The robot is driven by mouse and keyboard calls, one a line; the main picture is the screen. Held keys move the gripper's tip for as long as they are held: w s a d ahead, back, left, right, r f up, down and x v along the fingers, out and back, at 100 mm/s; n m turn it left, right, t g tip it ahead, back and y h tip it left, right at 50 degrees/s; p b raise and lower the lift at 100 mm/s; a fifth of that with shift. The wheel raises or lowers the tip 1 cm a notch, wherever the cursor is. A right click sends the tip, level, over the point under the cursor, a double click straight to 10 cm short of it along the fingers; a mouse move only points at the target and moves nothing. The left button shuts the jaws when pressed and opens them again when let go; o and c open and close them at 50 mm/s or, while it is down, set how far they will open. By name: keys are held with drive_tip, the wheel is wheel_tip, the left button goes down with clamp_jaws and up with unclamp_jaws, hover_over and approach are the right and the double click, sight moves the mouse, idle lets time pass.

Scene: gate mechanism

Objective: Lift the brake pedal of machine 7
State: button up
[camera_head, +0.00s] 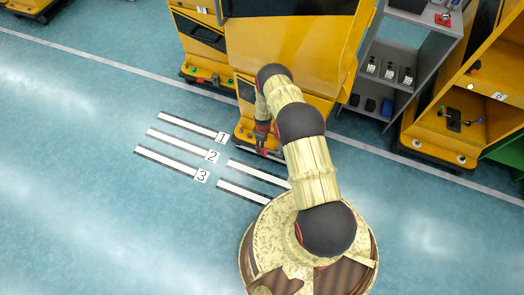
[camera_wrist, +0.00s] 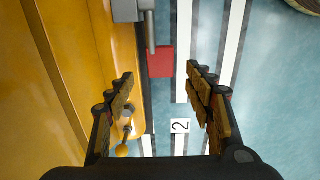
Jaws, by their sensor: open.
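A yellow machine (camera_head: 290,50) stands in front of me, and its side fills the left of the wrist view (camera_wrist: 60,70). I cannot read a number on it. In the wrist view a flat red plate (camera_wrist: 161,61) sits beside the machine's dark edge, at the end of a grey bar (camera_wrist: 150,32) from a grey block (camera_wrist: 126,10). It looks like the brake pedal. My gripper (camera_wrist: 160,85) is open and empty, with its fingers apart. In the head view my gripper (camera_head: 262,150) hangs low beside the machine's base. I cannot tell its height above the plate.
A small lever with an orange knob (camera_wrist: 122,150) stands on the machine's base near the left finger. Striped floor marks with label 2 (camera_head: 212,156) lie left of my arm. Grey shelves (camera_head: 390,70) and another yellow machine (camera_head: 465,105) stand to the right.

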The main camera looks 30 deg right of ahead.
wheel_tip(320, 180, down, 7)
drive_tip(key=b, duration=0.2)
drive_tip(key=shift+b, duration=0.3)
drive_tip(key=shift+r, duration=0.1)
drive_tip(key=shift+c, duration=0.8)
drive_tip(key=c, duration=1.1)
clamp_jaws()
